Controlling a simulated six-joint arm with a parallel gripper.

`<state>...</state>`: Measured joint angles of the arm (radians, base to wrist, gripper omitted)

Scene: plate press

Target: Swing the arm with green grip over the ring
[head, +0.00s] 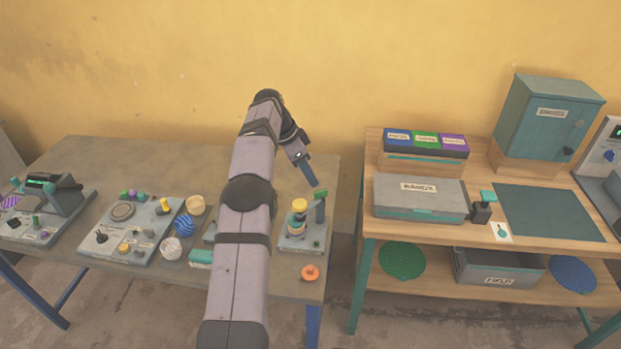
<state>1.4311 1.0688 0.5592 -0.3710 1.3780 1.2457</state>
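A small press (292,246) with a light grey base stands near the right end of the left table. A stack with a yellow top (299,204) stands to the left of the grip; I cannot tell which part is the ring. My gripper (311,183) points down just above and left of the green grip. Its fingers are too small to show whether they are open or touching the grip.
An orange round piece (309,273) lies on the table in front of the press. Bowls, a blue striped ball (184,224) and other devices stand to the left. A wooden shelf bench (470,180) with boxes stands to the right, across a gap.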

